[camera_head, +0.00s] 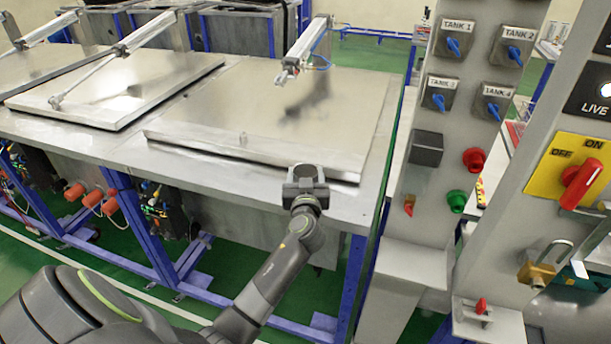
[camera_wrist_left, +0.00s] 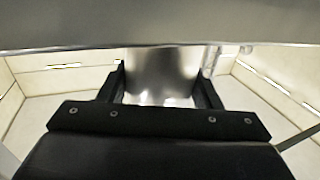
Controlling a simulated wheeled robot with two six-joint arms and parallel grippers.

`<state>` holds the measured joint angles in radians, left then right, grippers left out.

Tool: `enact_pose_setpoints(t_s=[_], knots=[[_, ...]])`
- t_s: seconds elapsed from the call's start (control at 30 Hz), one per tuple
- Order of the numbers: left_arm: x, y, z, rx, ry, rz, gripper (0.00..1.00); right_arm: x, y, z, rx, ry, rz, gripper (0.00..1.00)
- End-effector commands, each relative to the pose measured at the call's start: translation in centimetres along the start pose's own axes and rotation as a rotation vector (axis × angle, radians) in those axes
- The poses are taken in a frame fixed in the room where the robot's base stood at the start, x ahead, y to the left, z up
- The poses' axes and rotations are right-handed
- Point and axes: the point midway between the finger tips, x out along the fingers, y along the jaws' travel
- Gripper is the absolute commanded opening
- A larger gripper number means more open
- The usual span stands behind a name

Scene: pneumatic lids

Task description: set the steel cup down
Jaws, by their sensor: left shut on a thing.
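My left gripper (camera_head: 306,174) reaches over the front edge of the steel table, close to the front edge of the nearest tank lid. It is shut on the steel cup (camera_wrist_left: 162,75), whose shiny wall shows between the two black fingers in the left wrist view. In the head view the cup (camera_head: 306,170) is small and mostly hidden by the fingers. I cannot tell whether its base touches the tabletop. My right gripper is not in view.
The steel table (camera_head: 372,190) has a narrow bare strip in front of and beside the flat tank lid (camera_head: 270,110). Another lid (camera_head: 120,90) lies to the left. A control panel (camera_head: 455,130) with blue tank switches stands close on the right.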

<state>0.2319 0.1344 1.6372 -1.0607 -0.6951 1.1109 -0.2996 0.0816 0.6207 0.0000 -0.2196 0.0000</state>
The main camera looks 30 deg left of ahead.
Motion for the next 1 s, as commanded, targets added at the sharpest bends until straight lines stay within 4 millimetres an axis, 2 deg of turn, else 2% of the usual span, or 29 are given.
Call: enact_pose_setpoints(t_s=[0.03,0.07,0.2,0.6,0.77,1.0], knots=[[0.0,0.0,0.3,0.0,0.001,0.0,0.3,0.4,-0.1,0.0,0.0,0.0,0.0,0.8],[0.0,0.0,0.1,0.0,0.0,0.0,0.62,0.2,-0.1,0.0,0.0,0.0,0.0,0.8],[0.0,0.0,0.1,0.0,0.0,0.0,0.8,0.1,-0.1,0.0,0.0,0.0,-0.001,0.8],[-0.1,0.0,-0.3,0.0,0.0,0.0,0.8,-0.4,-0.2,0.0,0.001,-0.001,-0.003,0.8],[-2.3,0.0,0.2,-0.003,-0.002,0.001,0.8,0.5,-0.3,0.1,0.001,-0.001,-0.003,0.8],[-7.1,0.0,0.3,-0.006,-0.003,0.0,0.8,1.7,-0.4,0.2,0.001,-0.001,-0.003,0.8]])
